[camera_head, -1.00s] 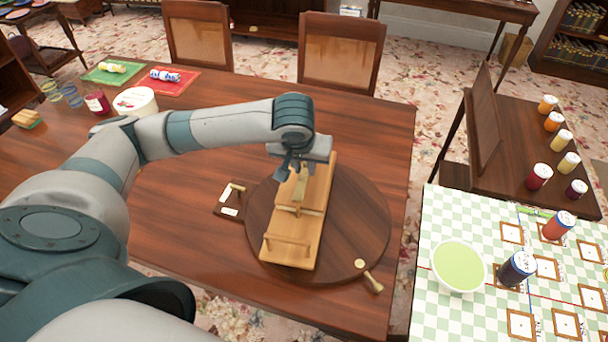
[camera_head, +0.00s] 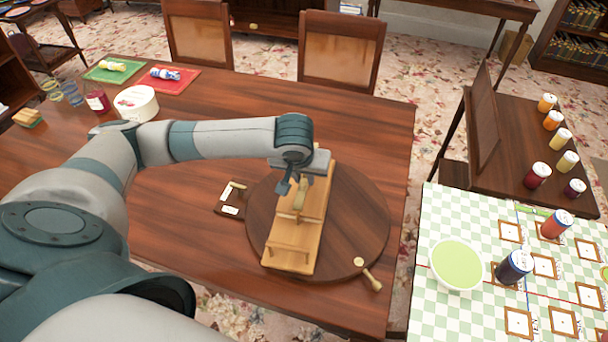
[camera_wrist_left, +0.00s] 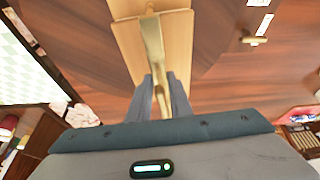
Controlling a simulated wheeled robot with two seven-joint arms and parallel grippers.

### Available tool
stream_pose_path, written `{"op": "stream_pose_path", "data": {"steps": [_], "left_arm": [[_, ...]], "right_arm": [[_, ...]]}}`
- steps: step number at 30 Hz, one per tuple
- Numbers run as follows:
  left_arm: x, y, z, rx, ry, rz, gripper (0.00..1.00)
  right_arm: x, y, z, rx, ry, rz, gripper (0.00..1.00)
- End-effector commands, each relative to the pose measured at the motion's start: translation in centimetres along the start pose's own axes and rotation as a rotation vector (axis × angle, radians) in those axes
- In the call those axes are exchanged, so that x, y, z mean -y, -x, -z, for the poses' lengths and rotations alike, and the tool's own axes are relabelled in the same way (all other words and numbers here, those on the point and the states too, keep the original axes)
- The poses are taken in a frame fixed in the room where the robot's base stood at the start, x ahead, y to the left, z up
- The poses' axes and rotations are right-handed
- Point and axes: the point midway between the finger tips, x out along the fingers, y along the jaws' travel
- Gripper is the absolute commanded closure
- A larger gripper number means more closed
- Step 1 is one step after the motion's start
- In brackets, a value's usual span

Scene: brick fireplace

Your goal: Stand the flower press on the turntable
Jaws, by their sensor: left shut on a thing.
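The flower press (camera_head: 292,240) is a light wooden board frame with crossbars and a raised handle. It is at the round dark wooden turntable (camera_head: 358,225); whether it touches the surface I cannot tell. My left gripper (camera_head: 292,191) is over the far half of the press, shut on its handle. In the left wrist view, the fingers (camera_wrist_left: 160,98) close on the long tan handle (camera_wrist_left: 153,45), with the pale press boards (camera_wrist_left: 126,40) behind it. The gripper hides the press's far part. My right gripper is in neither view.
A small dark board with pale pieces (camera_head: 231,199) lies left of the turntable. A peg-like handle (camera_head: 373,281) juts from its front right. A white round tub (camera_head: 136,103) and coloured mats stand back left. A checked table (camera_head: 425,305) with a green bowl (camera_head: 457,264) is at right.

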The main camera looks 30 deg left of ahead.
Motion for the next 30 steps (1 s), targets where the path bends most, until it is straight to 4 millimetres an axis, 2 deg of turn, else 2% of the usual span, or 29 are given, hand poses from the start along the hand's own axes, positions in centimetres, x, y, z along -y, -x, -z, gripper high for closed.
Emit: {"op": "stream_pose_path", "data": {"steps": [7,8,10,23,30], "left_arm": [[-0.1,0.0,0.1,-0.003,0.001,-0.002,1.0],[0.0,-0.1,-0.1,0.0,0.0,-0.001,0.79],[0.0,-0.1,-0.1,0.0,0.0,-0.001,0.63],[0.0,0.1,0.1,-0.001,0.0,-0.001,0.63],[-0.1,2.5,0.1,-0.002,0.0,-0.003,0.63]], "right_arm": [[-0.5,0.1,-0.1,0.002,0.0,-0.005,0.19],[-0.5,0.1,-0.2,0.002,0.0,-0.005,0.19],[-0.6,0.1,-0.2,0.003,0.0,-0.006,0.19],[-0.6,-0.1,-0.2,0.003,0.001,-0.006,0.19],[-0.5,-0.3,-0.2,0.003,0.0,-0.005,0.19]]}}
